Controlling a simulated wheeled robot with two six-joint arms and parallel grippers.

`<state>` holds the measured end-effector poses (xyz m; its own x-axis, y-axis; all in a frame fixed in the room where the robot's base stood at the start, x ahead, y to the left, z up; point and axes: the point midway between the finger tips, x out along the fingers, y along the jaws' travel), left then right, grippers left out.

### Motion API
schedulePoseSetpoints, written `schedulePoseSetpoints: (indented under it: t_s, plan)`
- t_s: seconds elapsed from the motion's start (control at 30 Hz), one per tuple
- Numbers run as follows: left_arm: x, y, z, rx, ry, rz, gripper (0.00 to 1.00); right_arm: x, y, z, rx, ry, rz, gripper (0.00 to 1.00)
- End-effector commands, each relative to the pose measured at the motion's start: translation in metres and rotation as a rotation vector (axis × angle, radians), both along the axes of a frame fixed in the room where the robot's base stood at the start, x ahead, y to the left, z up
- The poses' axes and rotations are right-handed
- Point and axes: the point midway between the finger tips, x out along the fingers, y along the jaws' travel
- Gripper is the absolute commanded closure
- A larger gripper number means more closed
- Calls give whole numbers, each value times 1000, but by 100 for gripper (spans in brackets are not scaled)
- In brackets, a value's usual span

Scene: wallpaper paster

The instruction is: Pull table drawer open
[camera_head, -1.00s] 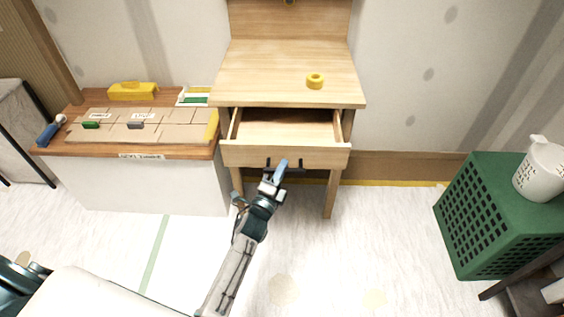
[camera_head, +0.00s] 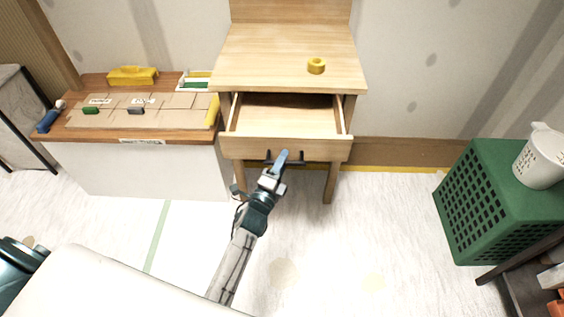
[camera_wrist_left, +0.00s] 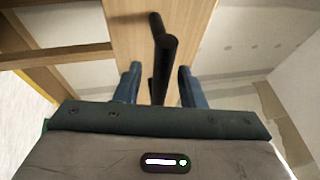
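The wooden table (camera_head: 285,72) stands at the back centre. Its drawer (camera_head: 240,147) is pulled partly out, and the inside I can see is empty. A black bar handle (camera_head: 297,161) is on the drawer front. My left gripper (camera_head: 280,160) is at this handle. In the left wrist view the black handle (camera_wrist_left: 163,68) runs between my two blue fingers (camera_wrist_left: 158,85). The fingers are spread, with a small gap to the handle on each side. My right gripper is not in view.
A yellow tape roll (camera_head: 316,65) lies on the tabletop. A low cabinet (camera_head: 140,168) with cardboard pieces and small tools stands at the left. A green crate (camera_head: 480,205) with a white jug (camera_head: 540,157) stands at the right. The floor in front of the drawer is clear.

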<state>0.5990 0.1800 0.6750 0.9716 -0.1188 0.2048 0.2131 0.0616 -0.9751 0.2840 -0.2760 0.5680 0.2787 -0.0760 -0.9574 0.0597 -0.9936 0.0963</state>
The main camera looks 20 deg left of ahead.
Motion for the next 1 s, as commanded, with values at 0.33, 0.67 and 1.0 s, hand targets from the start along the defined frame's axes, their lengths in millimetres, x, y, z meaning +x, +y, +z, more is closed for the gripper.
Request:
schedulePoseSetpoints:
  t_s: [0.33,0.67,1.0]
  plan:
    - [-36,4,-11,0,3,0,64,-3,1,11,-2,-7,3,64]
    - [-93,11,-22,-1,1,0,64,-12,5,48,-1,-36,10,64]
    - [-105,13,-22,0,-1,0,64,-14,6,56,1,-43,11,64]
